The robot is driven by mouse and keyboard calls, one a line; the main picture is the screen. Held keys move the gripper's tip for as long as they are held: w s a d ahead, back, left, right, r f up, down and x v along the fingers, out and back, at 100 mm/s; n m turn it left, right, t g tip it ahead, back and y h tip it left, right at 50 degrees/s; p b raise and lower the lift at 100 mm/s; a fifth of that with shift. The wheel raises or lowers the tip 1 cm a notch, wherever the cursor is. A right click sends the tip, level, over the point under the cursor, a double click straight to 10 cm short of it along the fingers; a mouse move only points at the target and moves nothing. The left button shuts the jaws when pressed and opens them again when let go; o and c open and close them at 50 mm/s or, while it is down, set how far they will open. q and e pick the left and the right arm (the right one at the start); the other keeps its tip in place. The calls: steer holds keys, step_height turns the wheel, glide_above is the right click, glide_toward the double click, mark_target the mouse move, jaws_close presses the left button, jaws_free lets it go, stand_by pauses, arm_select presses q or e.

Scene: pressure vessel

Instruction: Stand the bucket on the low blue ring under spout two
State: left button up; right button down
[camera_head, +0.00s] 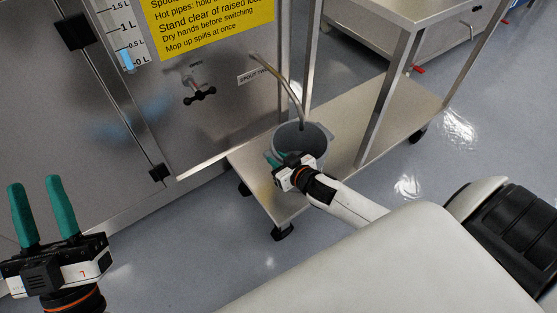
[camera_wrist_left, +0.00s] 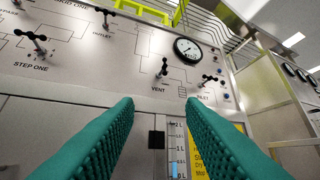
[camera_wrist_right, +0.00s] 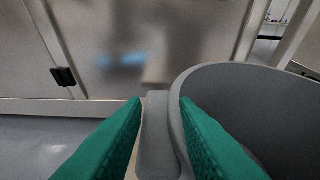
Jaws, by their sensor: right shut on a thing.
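The grey bucket (camera_head: 312,147) is upright at the lower shelf of the steel cart, just below the end of a bent spout pipe (camera_head: 288,82). A plate beside the pipe reads "SPOUT TW…", partly covered. I cannot tell whether the bucket rests on the shelf or hangs just above it. No blue ring shows. My right gripper (camera_head: 275,158) is shut on the bucket's side lug (camera_wrist_right: 157,130); the bucket wall (camera_wrist_right: 187,88) rises at the right in the right wrist view. My left gripper (camera_head: 34,184) is open and empty, away from the bucket.
The cart's lower shelf (camera_head: 374,117) has bare room right of the bucket, between upright posts (camera_head: 385,100). The steel vessel cabinet (camera_head: 150,110), with a black-handled valve (camera_head: 199,95), stands at the left. A gauge (camera_wrist_left: 187,49) and valves show in the left wrist view.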

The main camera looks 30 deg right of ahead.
steer(key=c, duration=1.1)
jaws_free()
steer(key=shift+c, duration=0.2)
arm_select(q)
steer(key=shift+s, duration=0.1)
steer(key=shift+r, duration=0.1)
arm_select(e)
steer(key=shift+r, duration=0.1)
steer(key=shift+s, duration=0.25)
steer(key=a+p+v, duration=0.1)
steer(key=p+v, duration=0.3)
steer(key=v, duration=0.7)
arm_select(q)
steer(key=w+a+f+g+y, duration=0.1)
steer(key=w+f+g+y, duration=0.2)
steer(key=f+g, duration=0.7)
step_height(320, 180, down, 3)
steer(key=shift+a+f+y, duration=0.1)
steer(key=shift+a+y, duration=0.05)
steer(key=shift+y, duration=0.15)
arm_select(e)
steer(key=a+r+t+y, duration=0.1)
steer(key=a+r, duration=0.5)
steer(key=r, duration=0.3)
steer(key=a+r+n+t+y, duration=0.1)
steer(key=a+r, duration=0.5)
steer(key=r, duration=0.3)
steer(key=shift+w+r+n, duration=0.2)
steer(key=shift+w+n, duration=0.1)
steer(key=shift+w, duration=0.1)
